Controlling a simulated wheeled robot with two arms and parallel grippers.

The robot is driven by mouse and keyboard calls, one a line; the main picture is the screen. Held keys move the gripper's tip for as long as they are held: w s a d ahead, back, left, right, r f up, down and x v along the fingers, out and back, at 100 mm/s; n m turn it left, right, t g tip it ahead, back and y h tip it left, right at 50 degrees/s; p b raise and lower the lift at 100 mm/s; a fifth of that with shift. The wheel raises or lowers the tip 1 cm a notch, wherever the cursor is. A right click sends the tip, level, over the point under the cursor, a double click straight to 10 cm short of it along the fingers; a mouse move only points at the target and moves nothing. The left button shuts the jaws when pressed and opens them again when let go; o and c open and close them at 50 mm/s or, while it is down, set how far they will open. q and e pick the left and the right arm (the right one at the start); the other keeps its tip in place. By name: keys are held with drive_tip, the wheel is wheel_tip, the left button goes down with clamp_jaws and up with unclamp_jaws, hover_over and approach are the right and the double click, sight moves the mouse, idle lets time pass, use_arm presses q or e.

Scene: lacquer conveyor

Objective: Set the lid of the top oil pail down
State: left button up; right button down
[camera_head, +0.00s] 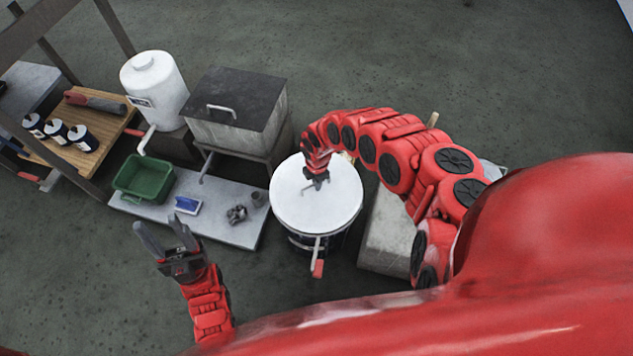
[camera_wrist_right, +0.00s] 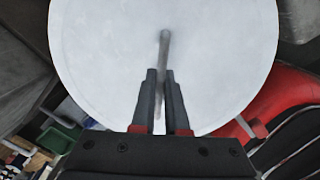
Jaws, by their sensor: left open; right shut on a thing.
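The pail lid (camera_head: 318,205) is a round white disc with a thin handle bar (camera_wrist_right: 163,50). In the head view it covers the top of a dark pail (camera_head: 296,243); I cannot tell whether it touches the rim. My right gripper (camera_head: 317,182) is over the lid and shut on its handle. In the right wrist view the right gripper's fingers (camera_wrist_right: 160,75) close around the bar, and the lid fills the upper middle. My left gripper (camera_head: 166,232) is open and empty at the lower left, apart from the lid.
A low grey slab (camera_head: 236,232) left of the pail holds a green bin (camera_head: 144,178), a blue-and-white item (camera_head: 187,205) and small metal parts (camera_head: 237,214). Behind stand a dark-lidded tank (camera_head: 237,105) and a white drum (camera_head: 155,88). A tap with red handle (camera_head: 318,268) juts from the pail's front.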

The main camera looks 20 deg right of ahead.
drive_tip(key=shift+f+b, duration=0.5)
drive_tip(key=shift+f, duration=0.1)
drive_tip(key=c, duration=0.8)
unclamp_jaws()
drive_tip(key=shift+r, duration=0.1)
drive_tip(key=shift+c, duration=0.2)
wheel_tip(320, 180, up, 17)
drive_tip(key=p, duration=0.7)
drive_tip(key=shift+s+r+p, duration=0.2)
drive_tip(key=shift+s+p, duration=0.15)
